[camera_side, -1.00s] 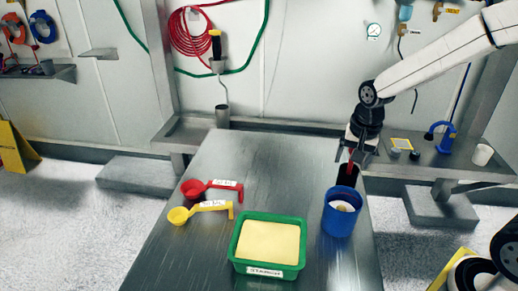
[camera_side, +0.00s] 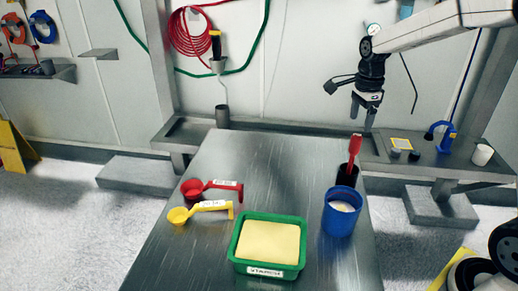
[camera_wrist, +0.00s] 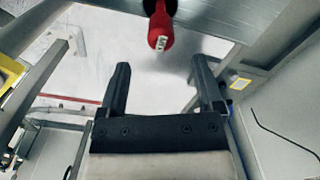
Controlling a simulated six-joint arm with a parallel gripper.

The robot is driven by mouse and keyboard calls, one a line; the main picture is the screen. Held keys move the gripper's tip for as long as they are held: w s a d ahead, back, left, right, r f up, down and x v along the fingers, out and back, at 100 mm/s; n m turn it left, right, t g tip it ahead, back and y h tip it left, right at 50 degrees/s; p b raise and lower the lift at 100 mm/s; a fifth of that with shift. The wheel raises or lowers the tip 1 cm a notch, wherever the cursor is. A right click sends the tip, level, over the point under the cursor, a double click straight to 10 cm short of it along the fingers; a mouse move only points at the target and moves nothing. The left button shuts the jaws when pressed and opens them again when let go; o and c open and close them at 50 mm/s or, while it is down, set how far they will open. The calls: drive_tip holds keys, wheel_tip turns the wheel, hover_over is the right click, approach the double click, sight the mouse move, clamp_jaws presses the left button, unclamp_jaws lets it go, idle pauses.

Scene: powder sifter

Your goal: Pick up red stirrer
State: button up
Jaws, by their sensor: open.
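The red stirrer (camera_side: 355,149) stands upright in a black holder (camera_side: 347,175) at the back right of the metal table, behind the blue cup. Its red handle top (camera_wrist: 160,32) also shows at the top of the wrist view, ahead of the fingertips. My gripper (camera_side: 362,117) is above and behind the stirrer, pointing down. In the wrist view its two fingers (camera_wrist: 158,80) are spread, with nothing between them and apart from the stirrer. The stirrer's lower end is hidden in the holder.
The blue cup (camera_side: 341,222) with pale contents stands just in front of the holder. A green tray (camera_side: 238,254) of pale yellow powder is at the front. A red scoop (camera_side: 193,189) and a yellow scoop (camera_side: 179,214) lie at left. The table's middle (camera_side: 265,175) is clear.

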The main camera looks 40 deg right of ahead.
sight(357, 135)
drive_tip(key=shift+f, duration=1.35)
drive_tip(key=shift+f, duration=2.55)
clamp_jaws()
